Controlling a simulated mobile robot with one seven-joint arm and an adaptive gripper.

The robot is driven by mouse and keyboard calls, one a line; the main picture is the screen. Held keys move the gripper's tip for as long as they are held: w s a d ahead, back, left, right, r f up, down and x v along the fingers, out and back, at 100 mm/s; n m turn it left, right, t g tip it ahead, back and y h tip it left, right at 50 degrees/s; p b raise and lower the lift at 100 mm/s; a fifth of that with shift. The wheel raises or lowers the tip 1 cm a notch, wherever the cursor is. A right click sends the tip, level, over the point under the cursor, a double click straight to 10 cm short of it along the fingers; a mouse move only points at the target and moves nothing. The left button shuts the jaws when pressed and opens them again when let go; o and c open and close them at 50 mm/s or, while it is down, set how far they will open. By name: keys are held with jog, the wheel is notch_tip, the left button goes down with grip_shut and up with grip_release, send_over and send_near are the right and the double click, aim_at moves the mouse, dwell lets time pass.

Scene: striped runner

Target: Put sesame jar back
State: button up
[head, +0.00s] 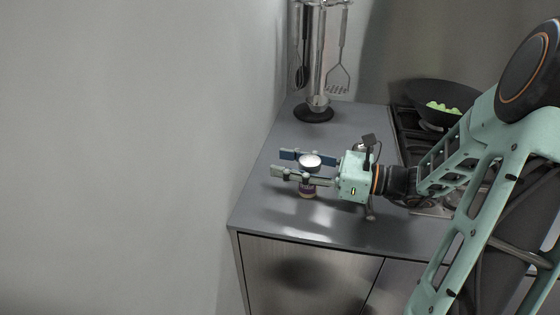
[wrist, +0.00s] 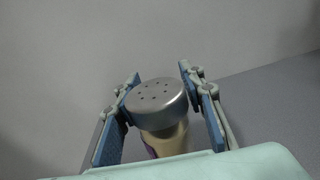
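The sesame jar (head: 307,192) has a pale metallic lid and a label with purple on it. It looks upright on the grey counter. In the wrist view its round lid, with several small holes (wrist: 157,103), shows from above, with part of the pale body below. My gripper (head: 277,163) reaches over the counter from the right, its two fingers on either side of the jar. In the wrist view the fingers (wrist: 158,72) look open, with gaps beside the jar's body. The near finger hides part of the jar in the head view.
A utensil stand (head: 314,113) with hanging tools stands at the back of the counter (head: 350,125). A dark pan (head: 462,95) with green pieces sits on the stove at right. A plain wall (head: 130,150) bounds the left. The counter around the jar is mostly clear.

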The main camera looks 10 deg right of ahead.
jog(key=p+v, duration=0.1)
jog(key=v, duration=0.9)
jog(key=shift+s, duration=0.1)
